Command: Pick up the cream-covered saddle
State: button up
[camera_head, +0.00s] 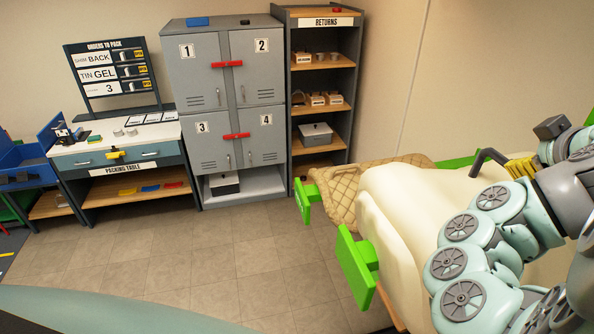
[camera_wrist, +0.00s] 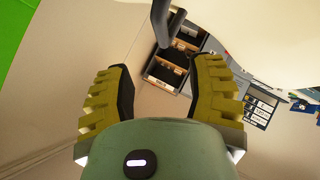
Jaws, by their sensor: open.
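The cream-covered saddle (camera_head: 405,210) is at the right of the head view, with green end pieces (camera_head: 357,262) around it. My arm hides part of its right side. A dark bent handle (camera_head: 488,158) rises at its far right. In the wrist view the handle (camera_wrist: 160,22) shows at the top, ahead of the fingertips, and the cream cover (camera_wrist: 260,22) is at the top right. My gripper (camera_wrist: 160,75) is open, with its two yellow fingers well apart and nothing between them. In the head view the yellow fingers (camera_head: 522,167) are just right of the handle.
A tan quilted saddle (camera_head: 335,190) lies right behind the cream one. A returns shelf (camera_head: 322,75), grey lockers (camera_head: 225,90) and a packing table (camera_head: 120,150) stand along the back wall. The tiled floor (camera_head: 215,260) in front of them is clear.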

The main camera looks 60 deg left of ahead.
aim_at(500, 162)
jog(key=shift+b+x, duration=3.8)
jog(key=shift+b, duration=2.2)
jog(key=shift+w+a+f+p, duration=0.1)
jog(key=shift+w+p, duration=0.1)
jog(key=shift+p, duration=0.5)
jog(key=p+x, duration=0.2)
jog(key=shift+a+f+p, duration=0.1)
jog(key=shift+f+p, duration=0.2)
jog(key=shift+f, duration=0.1)
jog(key=shift+p+x, duration=0.45)
jog(key=shift+x, duration=0.55)
grip_shut()
